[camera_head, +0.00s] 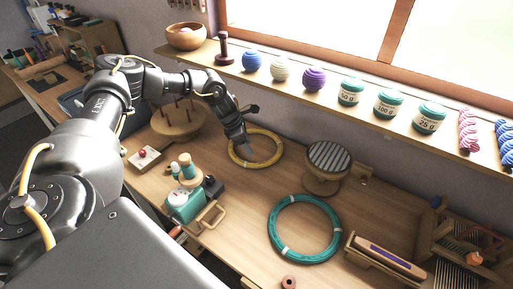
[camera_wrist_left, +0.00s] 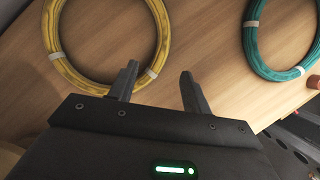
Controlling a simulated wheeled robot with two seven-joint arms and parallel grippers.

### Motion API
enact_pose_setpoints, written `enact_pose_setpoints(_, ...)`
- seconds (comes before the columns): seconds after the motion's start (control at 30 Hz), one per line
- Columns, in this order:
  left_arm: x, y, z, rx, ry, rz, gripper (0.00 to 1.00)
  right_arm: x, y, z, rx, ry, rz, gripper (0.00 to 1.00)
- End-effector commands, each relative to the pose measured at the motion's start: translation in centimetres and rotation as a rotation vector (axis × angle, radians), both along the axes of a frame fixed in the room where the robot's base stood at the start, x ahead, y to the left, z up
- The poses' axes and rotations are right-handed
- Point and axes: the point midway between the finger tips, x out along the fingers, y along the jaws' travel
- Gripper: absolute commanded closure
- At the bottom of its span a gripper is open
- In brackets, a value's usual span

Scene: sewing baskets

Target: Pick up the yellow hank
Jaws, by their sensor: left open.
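The yellow hank (camera_head: 262,163) is a flat ring with pale ties, lying on the wooden table near the wall below the window shelf. In the left wrist view the yellow hank (camera_wrist_left: 162,30) fills the upper left, with its near rim close to the fingertips. My left gripper (camera_head: 243,150) is over the left part of the ring. The left gripper (camera_wrist_left: 160,68) is open with nothing held; one finger overlaps the rim in the picture. I cannot tell its height above the table. My right gripper is not in view.
A teal hank (camera_head: 336,225) lies to the right, nearer me. A round striped stand (camera_head: 327,160) is right of the yellow hank. A peg stand (camera_head: 180,125) is at its left, and a teal machine (camera_head: 187,205) stands in front. Bare table lies between the two hanks.

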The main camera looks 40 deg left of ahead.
Motion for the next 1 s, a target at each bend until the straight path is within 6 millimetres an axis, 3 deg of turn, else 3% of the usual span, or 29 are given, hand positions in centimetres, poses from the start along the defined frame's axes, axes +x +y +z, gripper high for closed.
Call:
enact_pose_setpoints(0.33, 1.1, -1.2, -4.7, 0.0, 0.0, 0.001, 0.51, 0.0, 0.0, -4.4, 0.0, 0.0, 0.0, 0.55)
enact_pose_setpoints(0.67, 1.4, -1.6, -5.5, -0.001, -0.001, 0.002, 0.51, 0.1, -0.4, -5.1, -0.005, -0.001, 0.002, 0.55)
enact_pose_setpoints(1.0, 2.1, -2.6, -9.8, 0.0, -0.001, 0.001, 0.51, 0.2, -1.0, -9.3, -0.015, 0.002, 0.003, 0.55)
